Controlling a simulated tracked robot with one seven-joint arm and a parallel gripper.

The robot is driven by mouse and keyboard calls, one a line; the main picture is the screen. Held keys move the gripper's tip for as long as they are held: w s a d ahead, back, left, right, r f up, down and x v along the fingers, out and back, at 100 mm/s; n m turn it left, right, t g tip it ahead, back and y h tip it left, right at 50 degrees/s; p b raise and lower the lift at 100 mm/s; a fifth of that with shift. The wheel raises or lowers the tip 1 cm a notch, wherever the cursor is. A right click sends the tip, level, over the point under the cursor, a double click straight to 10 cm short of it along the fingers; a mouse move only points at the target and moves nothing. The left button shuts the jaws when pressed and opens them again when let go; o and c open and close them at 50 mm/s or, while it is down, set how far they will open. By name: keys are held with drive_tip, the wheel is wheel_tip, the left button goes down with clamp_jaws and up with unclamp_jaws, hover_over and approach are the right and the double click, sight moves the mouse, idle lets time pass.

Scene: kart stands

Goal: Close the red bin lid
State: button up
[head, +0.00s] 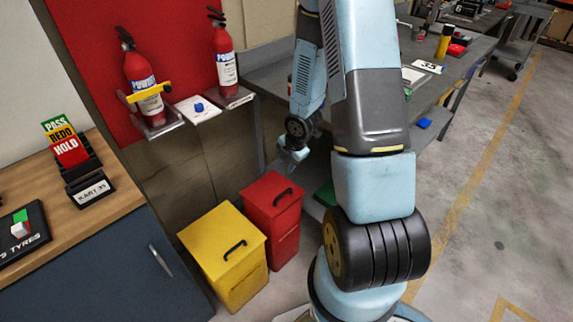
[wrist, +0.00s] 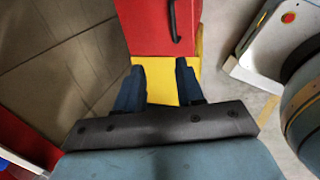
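The red bin (head: 285,235) stands on the floor beside the yellow bin. Its red lid (head: 262,190) with a black handle looks flat on top in the head view; I see no clear gap under it. A red surface with a black handle (wrist: 160,25) also shows at the top of the wrist view. My gripper (wrist: 160,78) is open and empty, its two dark fingers apart, with yellow seen between and beyond them. In the head view my gripper (head: 292,158) hangs small and partly unclear above and behind the red bin, apart from it.
The yellow bin (head: 240,278) with its handled lid is directly left of the red bin. A green thing (head: 325,195) shows partly behind my arm. The wooden-topped cabinet (head: 110,200) is at left, fire extinguishers (head: 145,80) on the wall, and a grey workbench (head: 270,75) behind.

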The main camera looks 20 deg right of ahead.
sight(282, 194)
drive_tip(key=shift+c, duration=1.4)
drive_tip(key=shift+f+m, duration=0.15)
drive_tip(key=shift+m, duration=0.45)
drive_tip(key=shift+c, duration=0.7)
drive_tip(key=m, duration=0.3)
drive_tip(key=shift+w+f+m+g, duration=0.25)
drive_tip(key=shift+f+m+g, duration=0.05)
clamp_jaws()
drive_tip(key=f+m, duration=0.4)
drive_tip(key=f, duration=0.1)
drive_tip(key=w+f+m+g, duration=0.1)
drive_tip(key=f+m, duration=0.4)
drive_tip(key=w+a+f+m+h, duration=0.1)
drive_tip(key=f+m, duration=0.3)
drive_tip(key=f, duration=0.1)
drive_tip(key=shift+w+f+g, duration=0.1)
drive_tip(key=shift+f+g, duration=0.2)
drive_tip(key=shift+f, duration=0.05)
